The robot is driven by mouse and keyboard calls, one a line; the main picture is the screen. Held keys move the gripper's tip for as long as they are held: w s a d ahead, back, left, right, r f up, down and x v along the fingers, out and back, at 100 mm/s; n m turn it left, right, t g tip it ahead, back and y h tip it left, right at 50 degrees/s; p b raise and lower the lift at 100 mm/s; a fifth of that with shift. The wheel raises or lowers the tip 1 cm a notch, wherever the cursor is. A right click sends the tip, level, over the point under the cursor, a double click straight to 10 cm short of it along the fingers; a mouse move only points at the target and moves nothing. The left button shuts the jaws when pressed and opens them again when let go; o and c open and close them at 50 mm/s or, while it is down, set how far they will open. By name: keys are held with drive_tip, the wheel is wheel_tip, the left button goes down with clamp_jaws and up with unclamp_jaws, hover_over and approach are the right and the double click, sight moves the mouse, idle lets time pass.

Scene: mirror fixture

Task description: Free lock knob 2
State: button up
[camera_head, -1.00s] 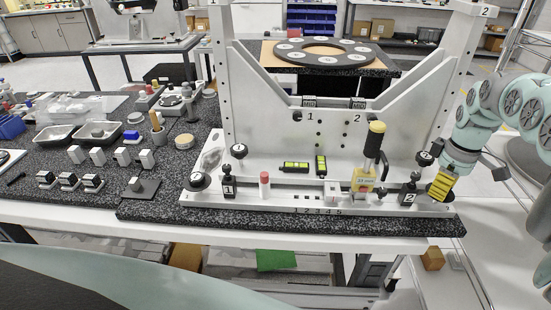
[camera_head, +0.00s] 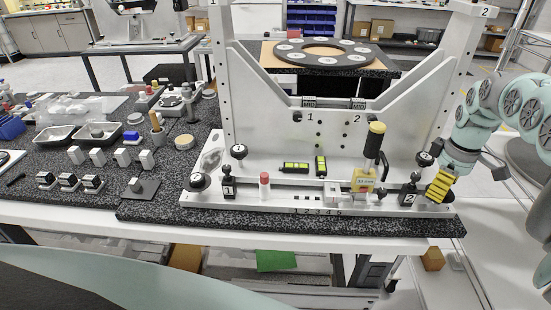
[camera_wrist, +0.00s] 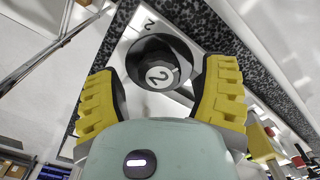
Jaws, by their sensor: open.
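My gripper (camera_wrist: 168,84) is open, with one yellow ribbed finger on each side of the knob. A gap shows at the right finger; whether the left finger touches cannot be told. In the head view my gripper (camera_head: 439,188) points down at the right end of the fixture base and hides most of this knob.
A black post marked 2 (camera_head: 409,195) stands just left of my gripper. A small black knob (camera_head: 425,159) is close behind it. The mirror fixture's upright plate (camera_head: 335,135) stands behind.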

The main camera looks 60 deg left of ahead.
wheel_tip(320, 180, up, 12)
idle(0.5)
idle(0.3)
